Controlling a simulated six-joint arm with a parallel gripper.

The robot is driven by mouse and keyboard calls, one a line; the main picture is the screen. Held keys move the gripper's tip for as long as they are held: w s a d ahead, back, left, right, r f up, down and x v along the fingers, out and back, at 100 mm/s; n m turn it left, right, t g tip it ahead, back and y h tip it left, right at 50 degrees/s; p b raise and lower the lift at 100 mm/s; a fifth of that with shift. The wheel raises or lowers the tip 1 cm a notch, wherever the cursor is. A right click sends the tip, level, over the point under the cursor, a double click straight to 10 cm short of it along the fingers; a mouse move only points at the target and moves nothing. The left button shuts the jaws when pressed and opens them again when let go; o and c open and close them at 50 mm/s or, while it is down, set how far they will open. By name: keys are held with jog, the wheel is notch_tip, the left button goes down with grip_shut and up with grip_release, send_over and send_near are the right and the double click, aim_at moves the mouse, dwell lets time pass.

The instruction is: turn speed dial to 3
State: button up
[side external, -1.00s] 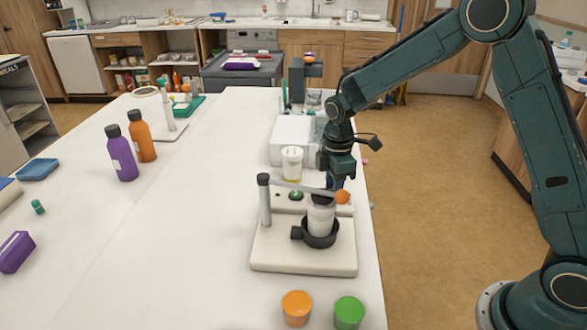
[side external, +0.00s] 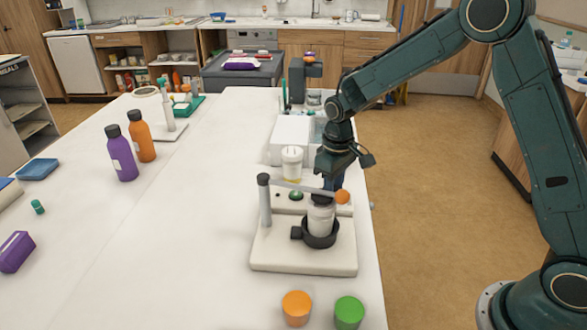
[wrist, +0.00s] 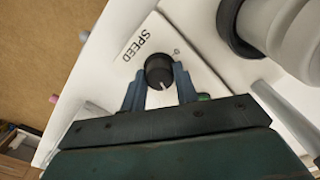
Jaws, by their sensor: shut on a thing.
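The speed dial (wrist: 160,70) is a small black round knob with a white pointer line. It sits on a white panel beside the printed word SPEED. In the wrist view the pointer line runs toward my gripper, and a small mark shows on the panel at the dial's far side. My gripper (wrist: 161,79) has its two blue-grey fingers on either side of the dial, shut on it. In the side external view my gripper (side external: 334,182) reaches down behind the stirrer-like device (side external: 290,255). The dial is hidden there.
A white jar (side external: 320,217) in a black ring and a grey post (side external: 264,200) stand close to my gripper. A white lidded cup (side external: 292,162) is just behind. Orange (side external: 297,308) and green (side external: 349,312) cups stand in front.

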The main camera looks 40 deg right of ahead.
jog(key=m, duration=1.4)
dwell(0.4)
jog(key=o, duration=1)
jog(key=shift+r, duration=0.15)
notch_tip(320, 180, up, 14)
jog(key=shift+f, duration=0.2)
jog(key=shift+s, duration=0.1)
